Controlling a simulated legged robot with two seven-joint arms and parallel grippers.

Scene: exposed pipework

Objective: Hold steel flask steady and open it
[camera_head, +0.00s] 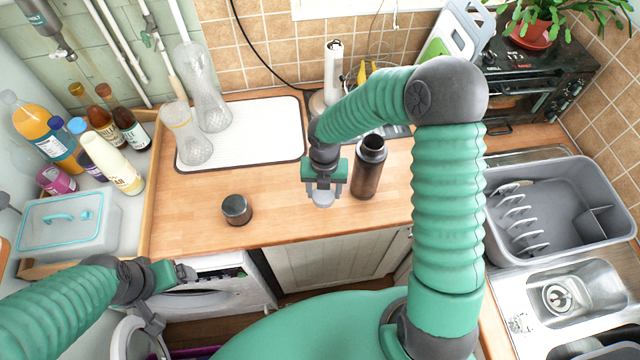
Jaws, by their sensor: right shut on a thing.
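The steel flask (369,170) is dark and stands upright on the wooden counter. Its rim faces up and its mouth looks uncovered. My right gripper (323,195) is just left of the flask, pointing down, and is shut on a small round grey piece (323,199) that looks like the flask's stopper. The piece is apart from the flask's mouth. A short dark cup-like cap (237,210) stands on the counter further left. My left gripper (170,298) is open and empty at the lower left, in front of the counter and away from the flask.
A white draining mat (255,135) with two glass vessels (188,135) lies at the back left. Several bottles (105,130) and a lidded box (65,222) fill the left tray. A grey dish rack (570,210) and sink (570,298) are right. Counter between cap and flask is clear.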

